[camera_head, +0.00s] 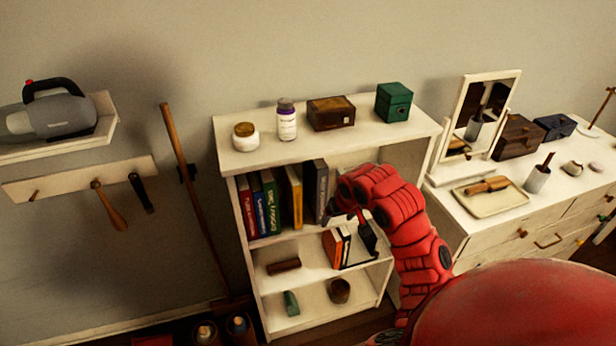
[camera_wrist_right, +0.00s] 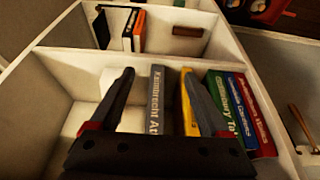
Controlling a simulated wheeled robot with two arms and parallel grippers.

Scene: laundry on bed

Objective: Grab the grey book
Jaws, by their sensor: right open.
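The grey book (camera_head: 320,188) stands upright at the right end of a row of books on the upper shelf. In the right wrist view the grey book (camera_wrist_right: 155,98) shows its lettered spine between my two dark fingers. My right gripper (camera_head: 352,222) is open in front of the shelf, just right of the book in the head view. In the wrist view the gripper (camera_wrist_right: 158,76) has one finger over the empty shelf side and the other over the yellow book (camera_wrist_right: 188,105). I cannot tell whether either finger touches a book. My left gripper is not in view.
Blue, green and red books stand beside the yellow book (camera_head: 293,195). The white bookcase (camera_head: 255,160) has jars and boxes on top. A dresser (camera_head: 500,225) is at the right. The upper shelf's other end is empty.

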